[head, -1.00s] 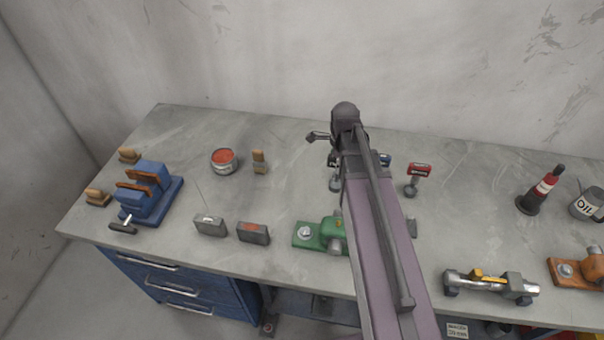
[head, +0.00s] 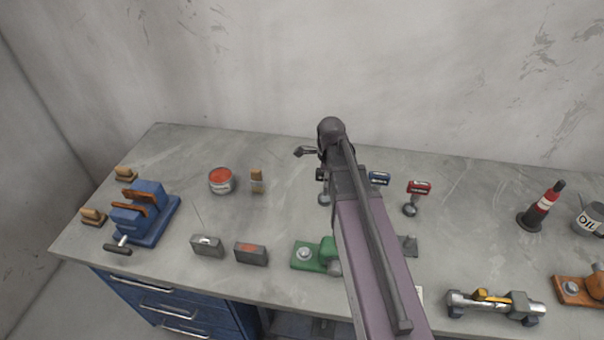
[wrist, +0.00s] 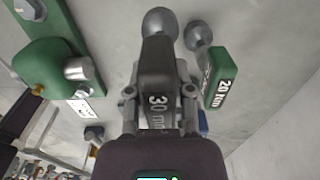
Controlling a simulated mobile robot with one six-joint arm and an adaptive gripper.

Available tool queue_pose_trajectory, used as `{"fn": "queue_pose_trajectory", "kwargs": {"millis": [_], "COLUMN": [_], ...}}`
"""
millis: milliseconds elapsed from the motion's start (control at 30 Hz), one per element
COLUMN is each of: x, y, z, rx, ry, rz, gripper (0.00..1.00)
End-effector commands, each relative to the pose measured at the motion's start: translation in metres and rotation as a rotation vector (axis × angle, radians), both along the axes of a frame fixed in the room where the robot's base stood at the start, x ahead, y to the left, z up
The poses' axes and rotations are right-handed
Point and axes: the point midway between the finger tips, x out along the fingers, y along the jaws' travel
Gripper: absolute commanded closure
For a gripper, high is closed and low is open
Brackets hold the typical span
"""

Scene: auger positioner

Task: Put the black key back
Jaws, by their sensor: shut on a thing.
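The black key (wrist: 157,72), marked 30 mm, is held between the fingers of my gripper (wrist: 158,95) in the wrist view. Its grey round end points away from my gripper. In the head view my arm hides most of my gripper and the bench beneath. A blue key (head: 379,179) and a red key (head: 418,187) stand right of my arm. I cannot tell whether the black key touches the bench.
A green clamp-like fixture (head: 305,254) is left of my arm, also in the wrist view (wrist: 45,72). A blue vise (head: 145,215), red-topped can (head: 221,181) and two grey blocks (head: 207,246) stand further left. A silver fixture (head: 495,305) and oil can (head: 590,220) are right.

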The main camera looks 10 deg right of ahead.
Motion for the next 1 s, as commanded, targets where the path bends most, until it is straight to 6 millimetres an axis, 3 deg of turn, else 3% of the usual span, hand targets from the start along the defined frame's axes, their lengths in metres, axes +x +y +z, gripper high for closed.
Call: {"fn": "queue_pose_trajectory", "kwargs": {"millis": [100, 400, 1000], "x": [0.023, 0.064, 0.074], "y": [0.012, 0.038, 0.046], "z": [-0.003, -0.007, -0.008], "rx": [0.000, 0.000, 0.000], "ry": [0.000, 0.000, 0.000], "rz": [0.002, 0.000, 0.000], "gripper": [1.00, 1.00, 1.00]}}
